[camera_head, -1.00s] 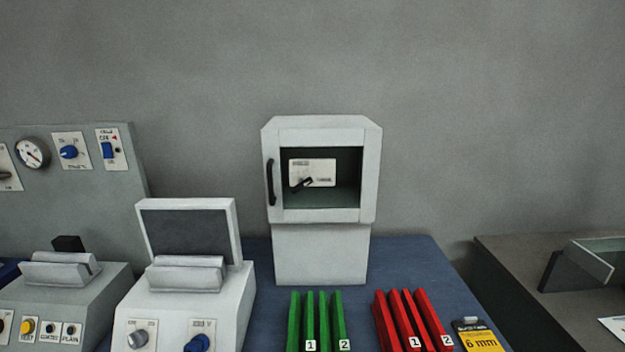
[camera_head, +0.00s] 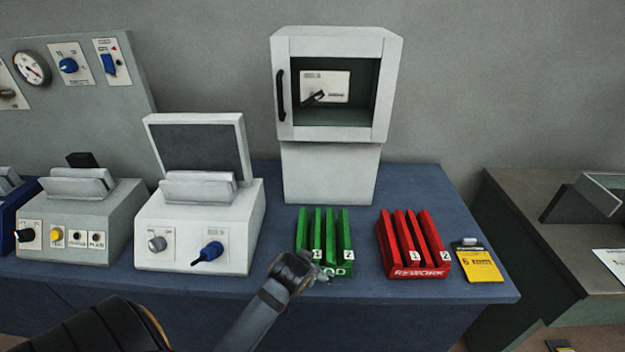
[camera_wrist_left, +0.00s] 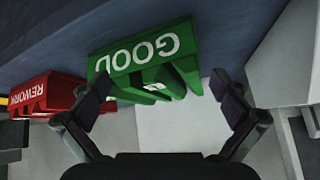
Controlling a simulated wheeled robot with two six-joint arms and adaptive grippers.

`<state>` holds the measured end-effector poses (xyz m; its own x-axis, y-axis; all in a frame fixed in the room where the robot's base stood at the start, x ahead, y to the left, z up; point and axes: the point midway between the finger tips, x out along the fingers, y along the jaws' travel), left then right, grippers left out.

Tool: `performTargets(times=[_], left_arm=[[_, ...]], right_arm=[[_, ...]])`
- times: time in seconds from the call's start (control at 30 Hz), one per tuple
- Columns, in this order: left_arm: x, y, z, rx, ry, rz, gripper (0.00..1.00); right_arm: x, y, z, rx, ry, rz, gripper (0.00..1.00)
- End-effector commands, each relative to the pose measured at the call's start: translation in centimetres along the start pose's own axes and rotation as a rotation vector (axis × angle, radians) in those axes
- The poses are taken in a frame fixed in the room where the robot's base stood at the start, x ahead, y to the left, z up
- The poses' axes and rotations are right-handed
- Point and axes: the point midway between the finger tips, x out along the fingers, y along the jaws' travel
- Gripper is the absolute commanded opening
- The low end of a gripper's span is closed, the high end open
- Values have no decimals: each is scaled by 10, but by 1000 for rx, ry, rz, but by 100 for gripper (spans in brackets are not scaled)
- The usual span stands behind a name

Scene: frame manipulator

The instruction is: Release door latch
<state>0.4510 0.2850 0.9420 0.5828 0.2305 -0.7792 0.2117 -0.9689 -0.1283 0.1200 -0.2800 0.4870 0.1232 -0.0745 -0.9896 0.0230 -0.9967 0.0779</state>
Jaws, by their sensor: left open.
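A white cabinet (camera_head: 330,175) stands at the back of the blue bench. Its framed front (camera_head: 334,133) has a black handle (camera_head: 281,95) on the left side. Through the opening I see a white plate with a small black lever (camera_head: 314,97). I cannot tell whether the door is latched. My left gripper (camera_head: 318,272) is low in front of the green rack, well below and in front of the cabinet. In the left wrist view my left gripper (camera_wrist_left: 160,88) has its fingers spread and empty, with the green rack beyond them. My right gripper is not in view.
The green GOOD rack (camera_head: 341,270) and the red REWORK rack (camera_head: 420,272) stand before the cabinet. A yellow 6 mm card (camera_head: 472,265) lies to their right. A white device with a raised lid (camera_head: 197,137) stands left. The space above the racks is clear.

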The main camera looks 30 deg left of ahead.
Motion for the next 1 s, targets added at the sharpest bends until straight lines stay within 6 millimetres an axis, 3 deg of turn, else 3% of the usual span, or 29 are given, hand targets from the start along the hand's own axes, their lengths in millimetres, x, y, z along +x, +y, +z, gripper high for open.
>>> performTargets(times=[0.03,0.17,0.2,0.3,0.4,0.5,0.63,0.77,1.0], left_arm=[[-6,-6,-38,-47,83,-22,100],[-38,-28,-143,-222,334,-75,100],[-54,-36,-176,-283,422,-87,100],[-104,-59,-252,-436,639,-97,100],[-151,-78,-302,-553,806,-92,100],[-178,-89,-325,-619,895,-82,100],[-188,-93,-332,-641,926,-77,100],[-184,-95,-338,-638,924,-79,100],[-157,-112,-373,-637,920,-81,100]], right_arm=[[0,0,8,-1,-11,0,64],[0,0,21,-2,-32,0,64],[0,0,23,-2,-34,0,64],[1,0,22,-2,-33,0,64],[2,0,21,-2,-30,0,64],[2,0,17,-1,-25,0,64],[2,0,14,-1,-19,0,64],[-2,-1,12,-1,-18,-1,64],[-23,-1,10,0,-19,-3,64]])
